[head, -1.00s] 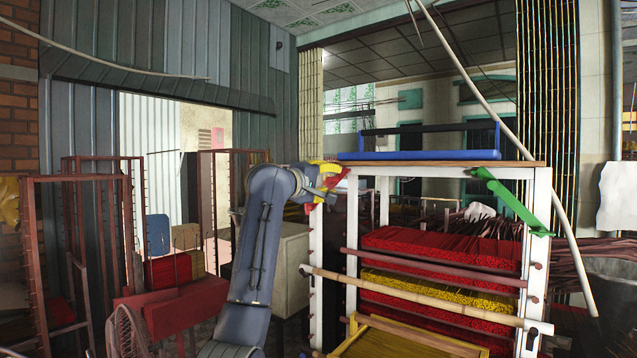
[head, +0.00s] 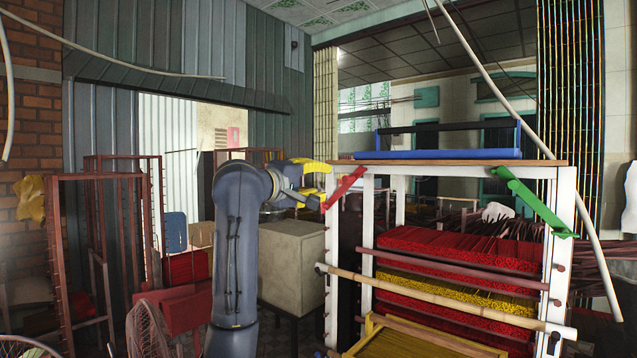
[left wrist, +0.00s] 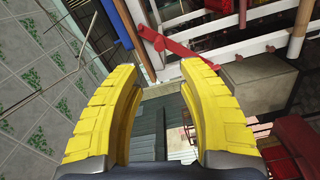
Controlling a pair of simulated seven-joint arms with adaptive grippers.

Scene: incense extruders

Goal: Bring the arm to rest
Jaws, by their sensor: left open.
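My left gripper (head: 322,185) is open and empty, its yellow fingers spread just left of the rack's upper left corner in the head view. A red lever (head: 344,188) on that corner slants up to the right, close to the fingertips. In the left wrist view, the gripper (left wrist: 160,70) has a clear gap between its fingers, and the red lever (left wrist: 180,47) lies beyond them, not between them. My left arm rises from below, upright, with the gripper pointing right. My right gripper is not in view.
The white-framed rack (head: 565,200) holds red and yellow incense bundles (head: 440,285). A green lever (head: 532,203) is on its right corner and a blue tray (head: 450,154) on top. A pale box (head: 292,262) stands behind my arm; brown racks (head: 55,250) stand at the left.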

